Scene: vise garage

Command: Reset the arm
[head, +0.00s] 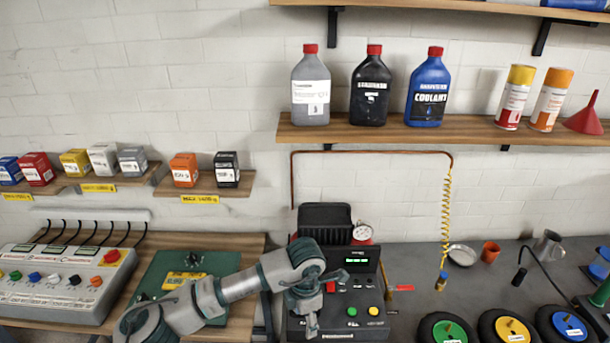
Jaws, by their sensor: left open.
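My left arm (237,287) comes in from the lower left and bends at a joint above the bench. My left gripper (322,300) is open and hangs in front of a dark machine (362,310) with a small green-lit display and coloured buttons. The gripper hides part of the machine's left side, and nothing shows between its fingers. I cannot tell whether it touches the machine. My right gripper is not in view.
A grey control panel (60,285) and a green case (160,277) stand at left. Small boxes (185,169) sit on low shelves. Bottles (370,90) stand on the upper shelf (440,134). A coiled yellow hose (446,220) hangs at right above round coloured items (447,329).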

